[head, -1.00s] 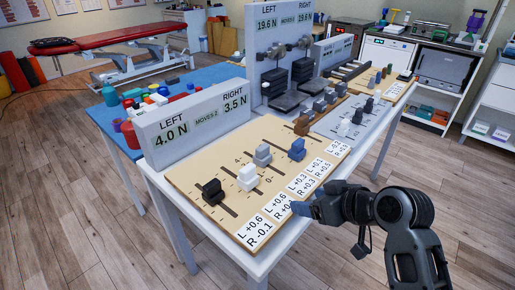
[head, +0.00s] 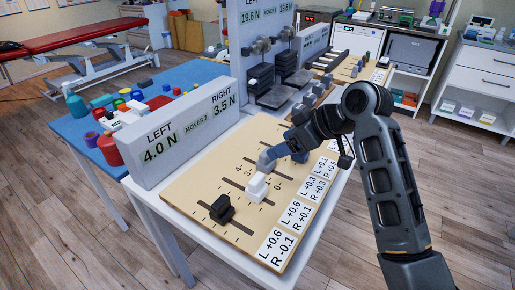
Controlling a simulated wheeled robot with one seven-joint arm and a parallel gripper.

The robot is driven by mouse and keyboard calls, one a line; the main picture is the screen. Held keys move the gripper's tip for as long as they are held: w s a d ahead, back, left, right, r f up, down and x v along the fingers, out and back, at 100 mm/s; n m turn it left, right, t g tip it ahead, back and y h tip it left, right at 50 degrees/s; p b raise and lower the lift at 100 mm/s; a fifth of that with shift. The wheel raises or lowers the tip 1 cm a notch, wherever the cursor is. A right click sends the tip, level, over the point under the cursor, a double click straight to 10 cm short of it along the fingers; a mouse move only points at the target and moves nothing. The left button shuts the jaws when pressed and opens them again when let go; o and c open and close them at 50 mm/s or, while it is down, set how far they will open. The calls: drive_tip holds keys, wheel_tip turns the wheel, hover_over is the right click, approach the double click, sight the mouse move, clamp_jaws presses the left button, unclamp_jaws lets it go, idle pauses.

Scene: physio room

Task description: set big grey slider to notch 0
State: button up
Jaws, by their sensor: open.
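The big grey slider (head: 264,166) stands on the near wooden board (head: 187,190), just behind the white slider (head: 257,187) in the head view. My gripper (head: 274,153) is open and reaches down from the upper right to the grey slider, partly covering it. I cannot tell whether the fingers touch it or are around it. The blue slider (head: 300,156) is just right of the fingers and partly covered. The black slider (head: 221,209) is nearest the front. Scale marks run beside the slots, but the grey slider's exact notch is hard to read.
A display box (head: 186,128) behind the board reads left 4.0 N, right 3.5 N. White label cards (head: 274,246) line the board's right edge. More sliders and weight stands (head: 271,92) are farther back. A blue table (head: 88,124) with coloured items is at left.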

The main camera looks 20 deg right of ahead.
sight(273, 165)
drive_tip(key=x, duration=0.7)
drive_tip(key=shift+a+f, duration=0.1)
drive_tip(key=shift+c, duration=0.4)
clamp_jaws()
drive_tip(key=s+d+p, duration=0.1)
drive_tip(key=s, duration=0.1)
drive_tip(key=s+d+p, duration=0.1)
drive_tip(key=s+d, duration=0.1)
drive_tip(key=shift+s+d, duration=0.2)
drive_tip(key=shift+s, duration=0.1)
drive_tip(key=shift+s+d+f, duration=0.1)
drive_tip(key=shift+s+d, duration=0.1)
drive_tip(key=shift+s, duration=0.05)
drive_tip(key=shift+o, duration=0.4)
unclamp_jaws()
